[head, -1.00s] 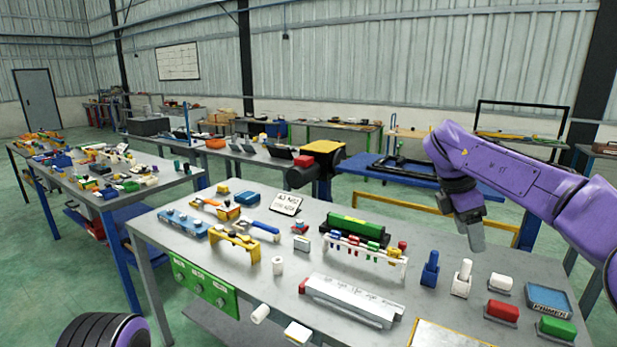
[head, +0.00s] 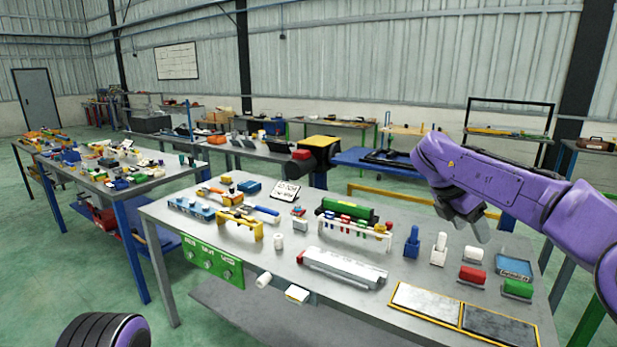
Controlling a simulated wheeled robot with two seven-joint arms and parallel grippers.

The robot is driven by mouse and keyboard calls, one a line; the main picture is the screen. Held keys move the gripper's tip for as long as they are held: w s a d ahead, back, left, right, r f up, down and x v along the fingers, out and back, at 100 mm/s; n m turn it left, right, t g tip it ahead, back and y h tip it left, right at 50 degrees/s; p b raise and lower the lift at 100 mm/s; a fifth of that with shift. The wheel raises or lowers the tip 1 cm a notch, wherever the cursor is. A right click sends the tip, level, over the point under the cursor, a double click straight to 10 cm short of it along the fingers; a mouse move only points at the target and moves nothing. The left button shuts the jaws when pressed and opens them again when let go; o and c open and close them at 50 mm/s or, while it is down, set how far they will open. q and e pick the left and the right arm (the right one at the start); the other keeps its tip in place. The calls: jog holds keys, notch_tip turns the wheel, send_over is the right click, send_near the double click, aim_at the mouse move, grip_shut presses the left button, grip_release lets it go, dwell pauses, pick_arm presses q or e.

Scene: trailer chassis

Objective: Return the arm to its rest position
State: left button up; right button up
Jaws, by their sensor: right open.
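My right arm comes in from the right in the head view, purple with a dark wrist. My right gripper (head: 482,229) is open and empty. It hangs in the air over the back right part of the grey workbench (head: 215,284), apart from the things on it. Below it in the picture stand a white bottle-like item (head: 439,248), a small white block (head: 473,254) and a red block (head: 472,274). My left gripper is out of view.
The bench holds a blue bottle-like item (head: 412,242), a long grey box (head: 343,268), a green cylinder (head: 346,213), a rack of coloured tools (head: 355,231) and a blue tray (head: 514,267). A second cluttered table (head: 125,190) stands left. Green floor lies between them.

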jog(key=a+f+n+t+b, duration=0.1)
jog(key=f+n+t+b, duration=0.1)
jog(key=f+n, duration=0.8)
jog(key=s+a+f+n+t+h+b, duration=0.1)
jog(key=a+f+n+t+b, duration=0.1)
jog(key=f+n, duration=0.8)
jog(key=s+a+f+n+t+h+b, duration=0.1)
jog(key=a+f+n+t+b, duration=0.1)
jog(key=f+n+t, duration=0.3)
notch_tip(320, 180, down, 10)
jog(key=shift+a+r+n+t+b, duration=0.15)
jog(key=shift+n+b, duration=0.3)
jog(key=shift+n, duration=0.75)
jog(key=shift+f+n+t+b, duration=0.1)
jog(key=shift+n+t+b, duration=0.25)
jog(key=shift+n, duration=0.85)
jog(key=s+a+f+n+g+y+b, duration=0.2)
jog(key=s+f+n+y+b, duration=0.3)
jog(key=s+f+n, duration=0.9)
jog(key=s+d+f+g+b, duration=0.1)
jog(key=s+f+g+b, duration=0.1)
jog(key=s+f, duration=0.7)
jog(key=s+d+f+g+b, duration=0.2)
jog(key=s+f+b, duration=0.3)
jog(key=s+f, duration=0.4)
jog(key=s+g, duration=0.1)
jog(key=s, duration=0.6)
jog(key=shift+f+g, duration=0.3)
jog(key=shift+f, duration=0.1)
